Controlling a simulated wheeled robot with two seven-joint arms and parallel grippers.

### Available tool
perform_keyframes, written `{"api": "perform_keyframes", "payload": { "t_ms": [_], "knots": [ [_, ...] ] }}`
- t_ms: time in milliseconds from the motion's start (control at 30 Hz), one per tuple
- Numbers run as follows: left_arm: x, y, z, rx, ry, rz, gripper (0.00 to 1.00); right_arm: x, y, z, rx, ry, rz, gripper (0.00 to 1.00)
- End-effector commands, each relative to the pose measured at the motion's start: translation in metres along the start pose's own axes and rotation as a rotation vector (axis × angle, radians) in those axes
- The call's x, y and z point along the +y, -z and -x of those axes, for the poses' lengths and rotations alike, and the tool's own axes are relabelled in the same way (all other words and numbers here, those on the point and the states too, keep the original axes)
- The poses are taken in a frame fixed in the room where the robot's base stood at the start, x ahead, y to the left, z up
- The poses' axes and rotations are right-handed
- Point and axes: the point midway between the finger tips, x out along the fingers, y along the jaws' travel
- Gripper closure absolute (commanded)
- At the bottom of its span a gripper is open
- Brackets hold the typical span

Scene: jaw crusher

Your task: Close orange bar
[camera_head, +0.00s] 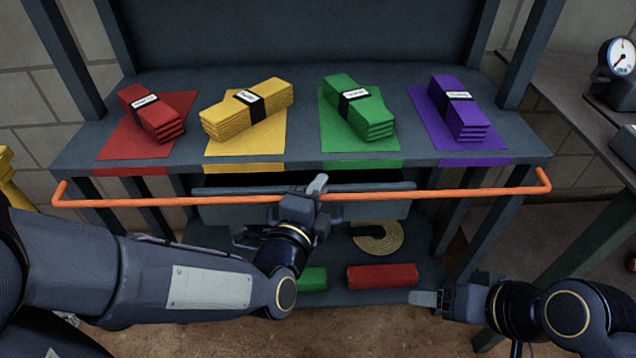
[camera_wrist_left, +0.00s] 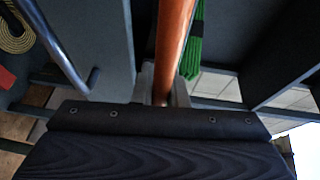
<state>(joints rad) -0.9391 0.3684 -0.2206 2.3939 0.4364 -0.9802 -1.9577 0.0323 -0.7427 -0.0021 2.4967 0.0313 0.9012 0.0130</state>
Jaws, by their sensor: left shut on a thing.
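The orange bar (camera_head: 440,195) runs level across the front of the grey shelf unit, with bent ends at left and right. My left gripper (camera_head: 316,190) is shut on the bar near its middle. In the left wrist view the bar (camera_wrist_left: 173,45) runs away from between the fingers. My right gripper (camera_head: 428,299) is empty at the lower right, below the bar and apart from it. Its fingers show from the side, so its opening is unclear.
Folded red (camera_head: 152,113), yellow (camera_head: 247,109), green (camera_head: 357,107) and purple (camera_head: 459,108) bundles lie on matching mats on the top shelf. A partly open drawer (camera_head: 380,203) is behind the bar. A coiled rope (camera_head: 378,239), a red roll (camera_head: 381,277) and a green roll (camera_head: 314,279) lie below.

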Motion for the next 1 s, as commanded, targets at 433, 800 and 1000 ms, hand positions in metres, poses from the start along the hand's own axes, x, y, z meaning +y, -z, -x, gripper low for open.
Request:
{"api": "perform_keyframes", "payload": {
  "t_ms": [433, 800, 1000],
  "knots": [
    [-0.027, 0.000, 0.002, -0.003, -0.328, 0.133, 1.00, -0.046, 0.051, 0.100, 0.001, 0.000, 0.000, 0.28],
    [-0.035, -0.001, -0.001, -0.004, -0.651, 0.269, 1.00, -0.076, 0.084, 0.166, 0.000, 0.000, 0.000, 0.28],
    [-0.037, -0.003, -0.004, -0.004, -0.825, 0.343, 1.00, -0.086, 0.096, 0.189, 0.000, 0.000, 0.000, 0.28]
  ]
}}
